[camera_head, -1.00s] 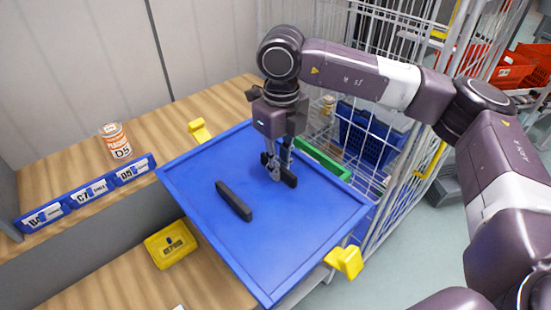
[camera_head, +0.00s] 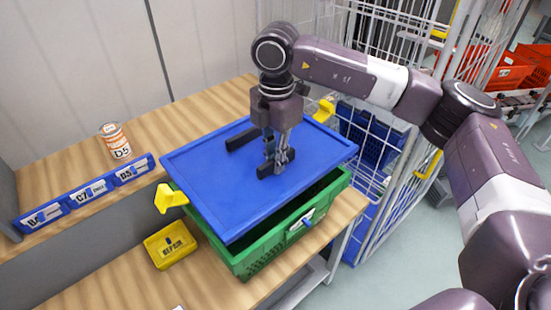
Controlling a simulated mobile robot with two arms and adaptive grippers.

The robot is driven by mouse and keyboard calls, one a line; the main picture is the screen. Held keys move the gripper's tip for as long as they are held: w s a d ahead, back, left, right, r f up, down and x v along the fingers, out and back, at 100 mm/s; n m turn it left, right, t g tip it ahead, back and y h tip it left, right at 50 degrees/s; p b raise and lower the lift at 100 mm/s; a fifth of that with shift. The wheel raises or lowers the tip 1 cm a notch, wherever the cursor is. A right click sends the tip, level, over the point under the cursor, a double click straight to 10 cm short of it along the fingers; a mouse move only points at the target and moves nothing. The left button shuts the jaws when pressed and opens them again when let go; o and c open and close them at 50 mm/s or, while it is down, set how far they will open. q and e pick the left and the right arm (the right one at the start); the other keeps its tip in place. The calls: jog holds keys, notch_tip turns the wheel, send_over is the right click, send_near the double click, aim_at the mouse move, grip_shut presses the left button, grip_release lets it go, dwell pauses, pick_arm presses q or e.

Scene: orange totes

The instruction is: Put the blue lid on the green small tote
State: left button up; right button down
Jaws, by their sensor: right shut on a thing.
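My right gripper (camera_head: 274,170) is shut on the lid's nearer black handle and holds the lid from above. The green small tote (camera_head: 262,255) stands on the wooden bench under the lid. The lid covers most of its opening and looks tilted, with a dark gap showing along the tote's front right side. Whether the lid touches the rim at the back is hidden. My left gripper is not in view.
A yellow bin (camera_head: 170,245) sits just left of the tote. A wire cage (camera_head: 375,150) holding a blue crate is close on the right.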

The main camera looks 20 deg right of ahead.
jog(key=shift+f+b, duration=0.8)
jog(key=shift+f, duration=0.65)
jog(key=shift+f+b, duration=1.8)
jog(key=shift+f, duration=0.45)
jog(key=shift+f+b, duration=0.3)
jog(key=shift+b, duration=0.05)
jog(key=shift+s, duration=0.1)
jog(key=c, duration=1.9)
grip_release()
jog(key=shift+f, duration=0.1)
notch_tip(320, 180, up, 12)
jog(key=shift+f, duration=0.1)
jog(key=shift+r, duration=0.2)
